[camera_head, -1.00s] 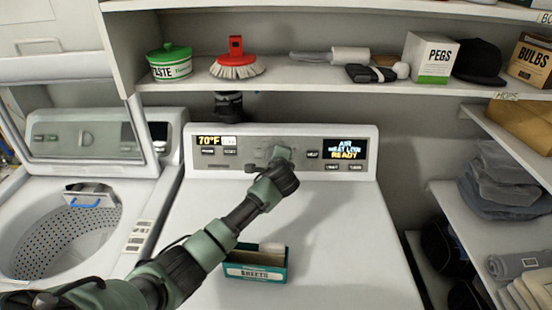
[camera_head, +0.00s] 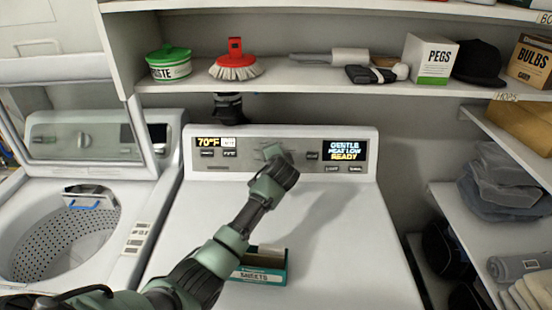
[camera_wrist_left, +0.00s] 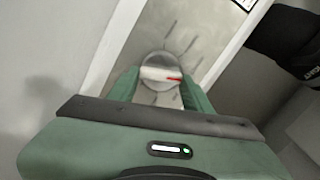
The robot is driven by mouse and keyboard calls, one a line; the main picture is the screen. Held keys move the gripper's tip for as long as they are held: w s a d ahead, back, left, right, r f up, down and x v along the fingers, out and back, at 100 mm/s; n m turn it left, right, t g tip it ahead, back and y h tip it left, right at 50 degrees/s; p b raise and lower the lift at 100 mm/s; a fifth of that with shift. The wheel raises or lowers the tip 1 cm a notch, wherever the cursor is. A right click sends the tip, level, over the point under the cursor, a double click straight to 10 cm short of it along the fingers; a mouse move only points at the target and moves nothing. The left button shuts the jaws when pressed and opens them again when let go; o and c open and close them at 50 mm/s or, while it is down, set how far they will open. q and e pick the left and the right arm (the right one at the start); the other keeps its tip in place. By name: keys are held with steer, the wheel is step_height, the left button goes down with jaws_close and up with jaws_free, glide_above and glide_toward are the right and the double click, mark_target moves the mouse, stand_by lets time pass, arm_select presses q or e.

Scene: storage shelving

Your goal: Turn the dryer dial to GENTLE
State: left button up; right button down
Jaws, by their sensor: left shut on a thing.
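The dryer's control panel (camera_head: 240,155) runs along the back of the white dryer top (camera_head: 320,230). Its right display (camera_head: 345,150) reads GENTLE, HEAT LOW, READY. The round grey dial (camera_wrist_left: 160,72) with a red pointer mark shows in the left wrist view, between the green fingers. My left gripper (camera_head: 273,155) is at the middle of the panel and is shut on the dial; in the head view the gripper and wrist hide the dial. My right gripper is not in view.
A green box of dryer sheets (camera_head: 262,276) stands on the dryer top, partly behind my left arm. An open washer (camera_head: 75,230) is on the left. A shelf (camera_head: 300,88) with several items hangs above the panel.

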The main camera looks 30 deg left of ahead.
arm_select(q)
steer(key=shift+f, duration=0.1)
stand_by(0.3)
steer(key=o, duration=1.4)
steer(key=shift+c, duration=0.2)
steer(key=shift+s, duration=0.1)
steer(key=b+v, duration=0.1)
steer(key=v, duration=0.6)
steer(key=shift+s+d+r, duration=0.2)
steer(key=shift+s, duration=0.1)
steer(key=shift+r, duration=0.1)
